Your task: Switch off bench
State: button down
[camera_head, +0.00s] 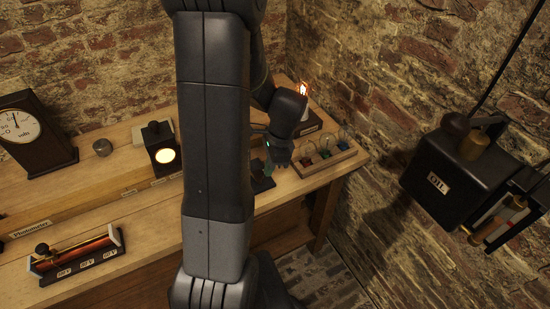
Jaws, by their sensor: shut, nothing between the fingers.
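The wooden bench (148,218) runs along the brick wall from the left to the centre. My gripper (270,165) is shut and empty, pointing down over the right part of the bench. Just below it, a small dark device (262,184) sits on the bench, partly hidden behind my arm. I cannot tell whether the gripper touches it, or whether it is a switch. A lamp box (160,148) on the bench shows a glowing round window. A bright orange-white glow (302,89) shows behind my wrist.
A dial meter (20,126) stands at the bench's left. A coil device (78,256) lies near the front edge. A black labelled box (437,183) hangs on the right wall.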

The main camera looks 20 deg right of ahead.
jog(key=a+m, duration=0.1)
jog(key=s+a+m, duration=0.1)
jog(key=shift+a+r+m+t+p, duration=0.1)
jog(key=shift+a+m+t+p, duration=0.1)
jog(key=shift+m+t+p, duration=0.2)
jog(key=shift+s+a+m+p, duration=0.15)
jog(key=shift+a+m+p, duration=0.15)
jog(key=shift+a+m, duration=0.7)
jog(key=shift+a+h, duration=0.3)
jog(key=shift+a, duration=0.25)
jog(key=shift+s+d, duration=0.1)
jog(key=shift+d, duration=0.05)
jog(key=s+d+r, duration=0.2)
jog(key=r, duration=0.3)
jog(key=s+d+r+p, duration=0.1)
jog(key=s+d+r, duration=0.1)
jog(key=r, duration=0.2)
jog(key=shift+d+r, duration=0.25)
jog(key=shift+r, duration=0.1)
